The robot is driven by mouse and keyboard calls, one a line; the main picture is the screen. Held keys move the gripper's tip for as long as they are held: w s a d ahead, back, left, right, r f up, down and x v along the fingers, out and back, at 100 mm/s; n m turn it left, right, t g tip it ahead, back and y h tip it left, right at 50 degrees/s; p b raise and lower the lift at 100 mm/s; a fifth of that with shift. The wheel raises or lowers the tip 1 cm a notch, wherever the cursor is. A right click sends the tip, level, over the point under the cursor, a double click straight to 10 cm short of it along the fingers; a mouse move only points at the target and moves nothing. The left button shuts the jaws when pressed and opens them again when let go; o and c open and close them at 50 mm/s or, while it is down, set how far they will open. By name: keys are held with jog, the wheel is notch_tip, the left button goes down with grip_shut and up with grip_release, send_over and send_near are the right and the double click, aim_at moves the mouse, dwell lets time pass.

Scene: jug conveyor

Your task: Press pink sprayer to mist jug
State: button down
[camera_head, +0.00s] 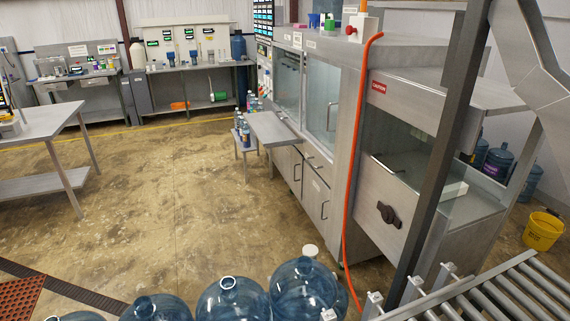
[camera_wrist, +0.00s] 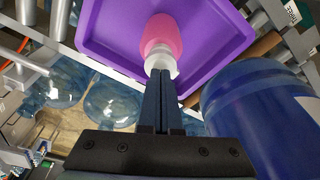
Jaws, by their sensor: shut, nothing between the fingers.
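The pink sprayer (camera_wrist: 161,34) shows at the top middle of the wrist view, with a white part at its near end. It is over a purple tray (camera_wrist: 105,40). My gripper (camera_wrist: 161,72) is shut and empty, its black fingertips lined up with the sprayer's white part. I cannot tell whether they touch it. A large blue jug (camera_wrist: 250,120) with a pale label is close on the right of the wrist view. The head view shows neither the sprayer nor my gripper.
Metal rollers (camera_wrist: 290,62) surround the tray. Several clear blue jugs (camera_head: 228,302) stand along the bottom of the head view, beside a roller conveyor (camera_head: 510,290). A steel machine (camera_head: 310,130) with an orange hose (camera_head: 348,200) stands behind.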

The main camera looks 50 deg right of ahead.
jog(key=shift+f+b, duration=0.3)
jog(key=shift+f, duration=0.35)
jog(key=shift+r, duration=0.1)
jog(key=shift+r+p, duration=1.2)
jog(key=shift+p, duration=0.15)
jog(key=shift+r, duration=0.1)
notch_tip(320, 180, up, 5)
jog(key=p, duration=0.5)
dwell(0.3)
